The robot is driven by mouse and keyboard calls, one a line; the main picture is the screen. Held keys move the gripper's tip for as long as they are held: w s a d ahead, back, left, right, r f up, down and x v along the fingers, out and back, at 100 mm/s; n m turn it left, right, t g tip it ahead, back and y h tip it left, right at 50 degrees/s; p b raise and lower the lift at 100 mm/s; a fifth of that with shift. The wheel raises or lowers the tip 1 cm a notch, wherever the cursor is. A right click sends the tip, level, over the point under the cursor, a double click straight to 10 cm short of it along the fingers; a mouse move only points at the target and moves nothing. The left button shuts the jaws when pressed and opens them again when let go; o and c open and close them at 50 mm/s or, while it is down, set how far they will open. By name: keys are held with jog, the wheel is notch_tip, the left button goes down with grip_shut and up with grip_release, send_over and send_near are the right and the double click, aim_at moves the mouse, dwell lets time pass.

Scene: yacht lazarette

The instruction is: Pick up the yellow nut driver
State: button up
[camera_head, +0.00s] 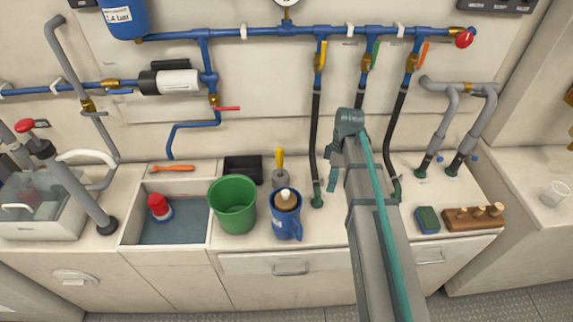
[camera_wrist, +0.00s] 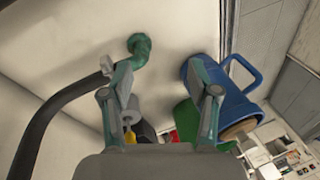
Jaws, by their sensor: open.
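The yellow nut driver (camera_head: 280,160) stands upright on the counter in a small grey holder (camera_head: 280,179), behind the blue jug and right of the green bucket. In the wrist view a bit of its yellow (camera_wrist: 130,137) shows low, beside my left finger, with the grey holder (camera_wrist: 131,112) partly hidden. My gripper (camera_wrist: 164,86) is open, with nothing between its fingertips. In the head view my gripper (camera_head: 333,178) is mostly hidden behind my arm, to the right of the nut driver and apart from it.
A blue jug (camera_head: 287,225) holding a pale round-topped item stands in front of the holder. The green bucket (camera_head: 233,207) and a black box (camera_head: 243,168) are to the left. A black hose (camera_head: 315,130) drops to a green fitting (camera_wrist: 139,46). A sponge (camera_head: 428,219) lies right.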

jog(key=w+a+r+n+t+b, duration=0.1)
jog(key=w+a+r+n, duration=0.3)
jog(key=w+a+n, duration=0.25)
notch_tip(320, 180, up, 5)
jog(key=n+t+h+b, duration=0.1)
jog(key=n+t+b, duration=0.1)
jog(key=n, duration=0.6)
send_over(281, 149)
jog(key=shift+m, duration=0.25)
jog(key=shift+a+f, duration=0.1)
notch_tip(281, 149, down, 5)
jog(key=shift+r+p, duration=0.1)
jog(key=shift+p, duration=0.65)
jog(key=shift+w+f+p, duration=0.1)
jog(key=shift+f+p, duration=1.05)
jog(key=shift+f, duration=1.65)
grip_shut()
